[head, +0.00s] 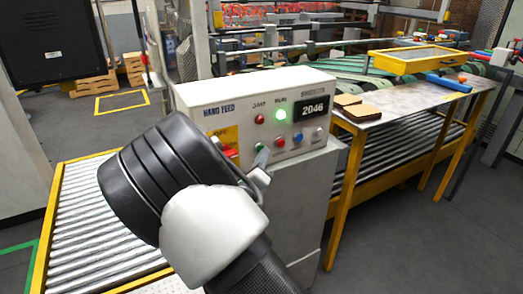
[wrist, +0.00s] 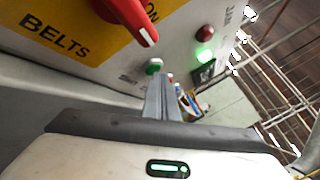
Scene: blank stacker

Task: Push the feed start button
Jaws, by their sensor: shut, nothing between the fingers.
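The control panel (head: 245,95) is a pale box marked HAND FEED. A green button (head: 259,147) sits low on its face, just beyond my fingertips; it also shows in the wrist view (wrist: 154,66) with a pale ring. Its label is too small to read. My gripper (head: 262,158) is shut and empty, its fingers pointing at the panel's lower row. In the wrist view the fingertips (wrist: 161,78) are just below the green button in the picture. I cannot tell whether they touch it. The fingers partly hide the buttons beside it.
A red rotary switch (wrist: 128,14) on a yellow BELTS plate is left of the green button. Red (head: 280,142), blue (head: 297,137) and white (head: 318,132) buttons are to its right. A green lamp (head: 281,114) glows above. A roller conveyor (head: 75,215) lies at left, a metal table (head: 400,98) at right.

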